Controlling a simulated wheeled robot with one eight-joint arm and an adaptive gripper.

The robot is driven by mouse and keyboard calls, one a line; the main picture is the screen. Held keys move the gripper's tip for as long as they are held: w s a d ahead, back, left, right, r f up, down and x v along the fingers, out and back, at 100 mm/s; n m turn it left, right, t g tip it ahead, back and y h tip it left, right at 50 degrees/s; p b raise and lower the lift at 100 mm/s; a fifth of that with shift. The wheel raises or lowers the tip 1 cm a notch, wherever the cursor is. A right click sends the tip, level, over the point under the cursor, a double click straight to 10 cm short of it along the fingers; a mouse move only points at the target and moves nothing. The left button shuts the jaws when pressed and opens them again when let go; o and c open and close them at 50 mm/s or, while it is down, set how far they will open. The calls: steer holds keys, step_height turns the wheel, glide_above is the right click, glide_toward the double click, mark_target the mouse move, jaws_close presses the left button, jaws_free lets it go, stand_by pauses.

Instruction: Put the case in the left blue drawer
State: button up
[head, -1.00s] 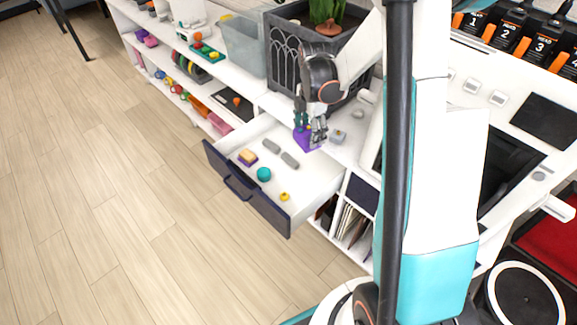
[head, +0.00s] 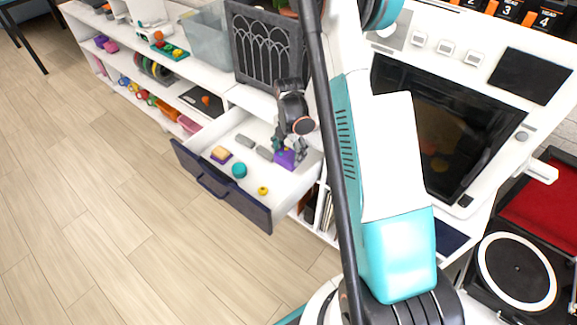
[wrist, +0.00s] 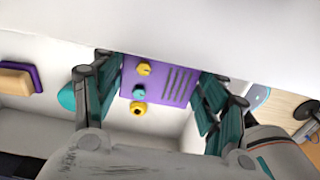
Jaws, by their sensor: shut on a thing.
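The purple case (head: 285,160) is between the fingers of my gripper (head: 291,147), over the right inner part of the open drawer; I cannot tell if it touches the drawer floor. In the wrist view the case (wrist: 160,82) shows yellow and teal knobs and dark slots, with a teal-padded finger on each side. The drawer has a dark blue front (head: 222,190) and is pulled out from the white unit. Inside it lie a teal ball (head: 239,170), a small yellow item (head: 263,190), a tan and purple block (head: 221,154) and grey pieces (head: 245,141).
A dark lattice planter (head: 262,50) and a grey bin (head: 205,38) stand on the unit behind the drawer. Shelves with colourful items run to the left. A turntable (head: 517,272) is at the lower right. The wooden floor (head: 90,190) in front is clear.

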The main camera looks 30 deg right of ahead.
mark_target(289, 162)
steer(key=shift+f+b, duration=0.9)
steer(key=shift+f, duration=1.85)
steer(key=shift+f, duration=0.1)
steer(key=o, duration=1.1)
step_height(289, 162, up, 12)
steer(key=p, duration=0.4)
